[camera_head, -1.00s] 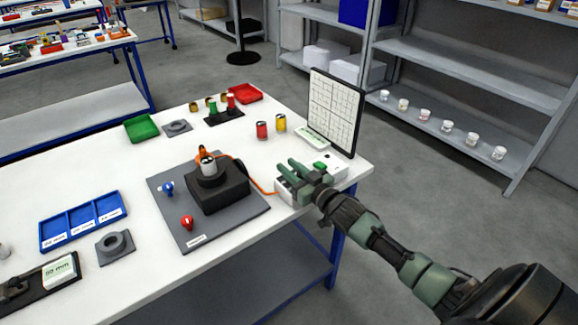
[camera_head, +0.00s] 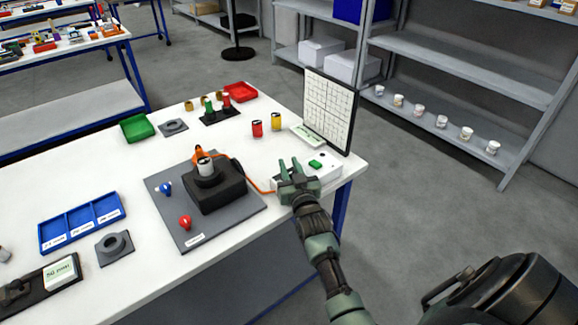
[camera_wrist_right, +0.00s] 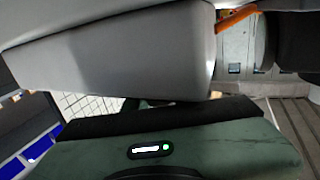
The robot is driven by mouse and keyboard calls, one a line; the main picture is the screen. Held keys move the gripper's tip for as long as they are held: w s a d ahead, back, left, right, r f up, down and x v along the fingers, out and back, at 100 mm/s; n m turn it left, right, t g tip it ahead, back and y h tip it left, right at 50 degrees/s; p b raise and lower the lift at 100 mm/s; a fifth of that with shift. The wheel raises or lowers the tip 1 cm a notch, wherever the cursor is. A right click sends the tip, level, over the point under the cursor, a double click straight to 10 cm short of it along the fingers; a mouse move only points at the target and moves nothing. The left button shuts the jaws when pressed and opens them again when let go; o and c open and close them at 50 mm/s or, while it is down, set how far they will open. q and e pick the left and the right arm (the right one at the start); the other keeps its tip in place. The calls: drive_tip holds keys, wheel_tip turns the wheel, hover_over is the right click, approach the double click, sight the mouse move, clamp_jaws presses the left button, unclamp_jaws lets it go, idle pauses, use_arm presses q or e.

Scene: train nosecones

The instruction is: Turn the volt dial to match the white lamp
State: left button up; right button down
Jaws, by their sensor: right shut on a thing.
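The white control box (camera_head: 328,171) with a green button (camera_head: 316,164) sits at the right end of the table in the head view. My right gripper (camera_head: 291,170) is at the left end of this box, its fingers low against it. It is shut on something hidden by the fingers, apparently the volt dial. In the right wrist view a large pale grey surface (camera_wrist_right: 115,60), perhaps the box, fills the upper part, above my green gripper body. The dial's pointer and the white lamp cannot be made out. My left gripper is out of view.
An orange cable (camera_head: 262,190) runs from the box to a black fixture (camera_head: 218,193) on a grey plate (camera_head: 190,233). A white grid board (camera_head: 329,108) stands behind the box. Red (camera_head: 257,128) and yellow (camera_head: 275,122) cylinders stand nearby. The table's right edge is close to the box.

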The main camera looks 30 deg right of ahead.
drive_tip(key=c, duration=1.2)
unclamp_jaws()
drive_tip(key=shift+c, duration=0.2)
drive_tip(key=shift+s, duration=0.1)
drive_tip(key=b+v, duration=0.1)
drive_tip(key=v, duration=0.6)
drive_tip(key=shift+s+a, duration=0.1)
drive_tip(key=shift+s, duration=0.2)
drive_tip(key=shift+o, duration=0.2)
